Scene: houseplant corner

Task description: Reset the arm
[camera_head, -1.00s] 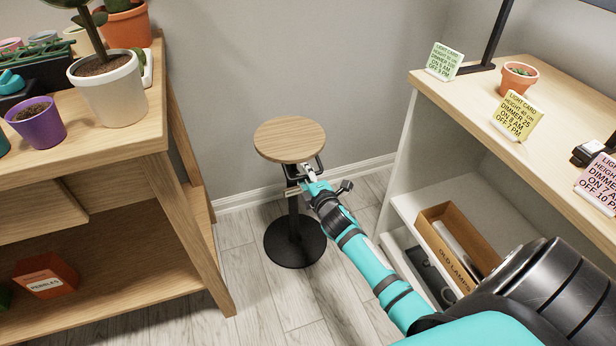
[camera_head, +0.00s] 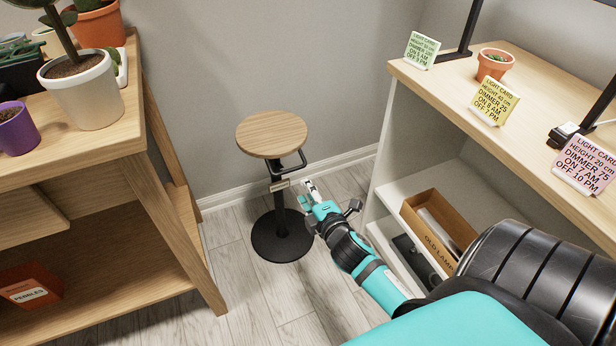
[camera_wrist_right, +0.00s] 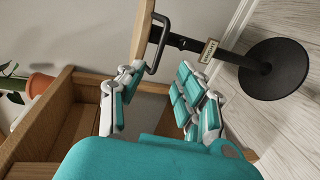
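My right gripper (camera_head: 312,194) is beside the round wooden-topped stool (camera_head: 271,133), just right of its black post and below its seat. In the right wrist view the gripper (camera_wrist_right: 160,100) has its two fingers spread with nothing between them. The stool's black handle loop (camera_wrist_right: 158,48) and its round base (camera_wrist_right: 274,68) show beyond the fingers there. A small label plate (camera_head: 279,185) is on the stool post. The gripper appears apart from the stool. My left gripper is in neither view.
A wooden plant bench (camera_head: 120,145) with pots stands at the left, and a red pebbles box (camera_head: 30,286) is on its lower shelf. A wood-topped shelf unit (camera_head: 440,85) stands at the right, with light cards and an old lamps box (camera_head: 437,228).

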